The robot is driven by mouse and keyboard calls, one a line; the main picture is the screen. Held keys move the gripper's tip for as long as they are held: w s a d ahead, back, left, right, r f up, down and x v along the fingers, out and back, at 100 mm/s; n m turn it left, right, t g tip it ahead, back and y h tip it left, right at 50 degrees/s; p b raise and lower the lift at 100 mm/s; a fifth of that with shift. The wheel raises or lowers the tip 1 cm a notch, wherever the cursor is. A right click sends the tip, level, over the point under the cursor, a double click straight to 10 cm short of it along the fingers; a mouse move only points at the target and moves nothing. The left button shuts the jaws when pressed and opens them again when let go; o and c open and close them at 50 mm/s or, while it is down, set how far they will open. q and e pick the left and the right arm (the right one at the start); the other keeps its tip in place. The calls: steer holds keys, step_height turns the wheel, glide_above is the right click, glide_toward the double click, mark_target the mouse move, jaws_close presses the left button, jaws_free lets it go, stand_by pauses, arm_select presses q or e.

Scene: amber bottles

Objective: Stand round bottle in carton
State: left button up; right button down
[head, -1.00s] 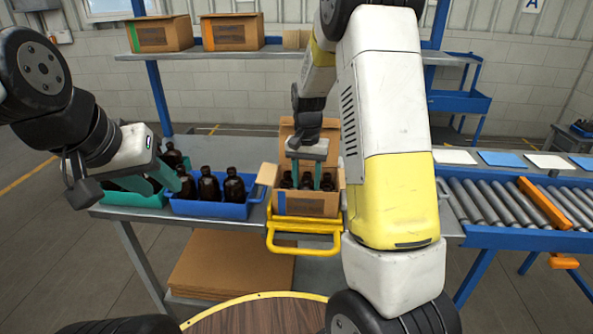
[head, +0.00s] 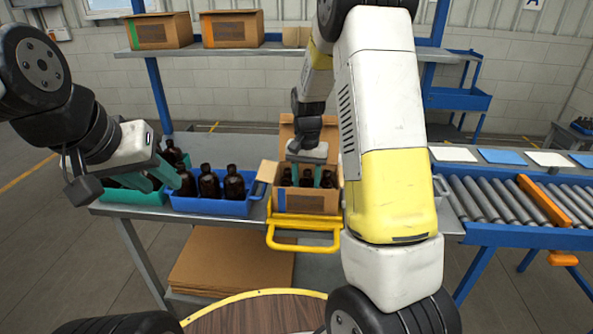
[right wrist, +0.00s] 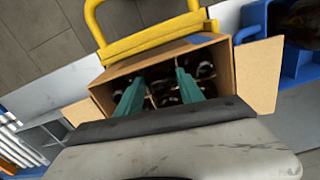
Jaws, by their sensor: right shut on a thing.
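The open carton (head: 305,203) stands on the yellow-framed stand with brown bottles inside, and its dividers show in the right wrist view (right wrist: 143,74). My right gripper (head: 306,172) points down into the carton. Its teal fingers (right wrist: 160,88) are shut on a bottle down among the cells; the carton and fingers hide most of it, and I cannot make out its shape. My left gripper (head: 152,180) is open, with its fingers apart over the green crate, close to the blue crate's left end.
A blue crate (head: 215,208) with dark bottles (head: 209,183) stands left of the carton. A green crate (head: 120,195) is further left. A roller conveyor (head: 490,205) runs at the right. The carton's flaps (right wrist: 258,75) stand open.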

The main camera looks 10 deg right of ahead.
steer(key=shift+f, duration=0.45)
steer(key=c, duration=0.7)
jaws_free()
steer(key=shift+o, duration=0.2)
steer(key=shift+r, duration=3.9)
steer(key=shift+r, duration=0.1)
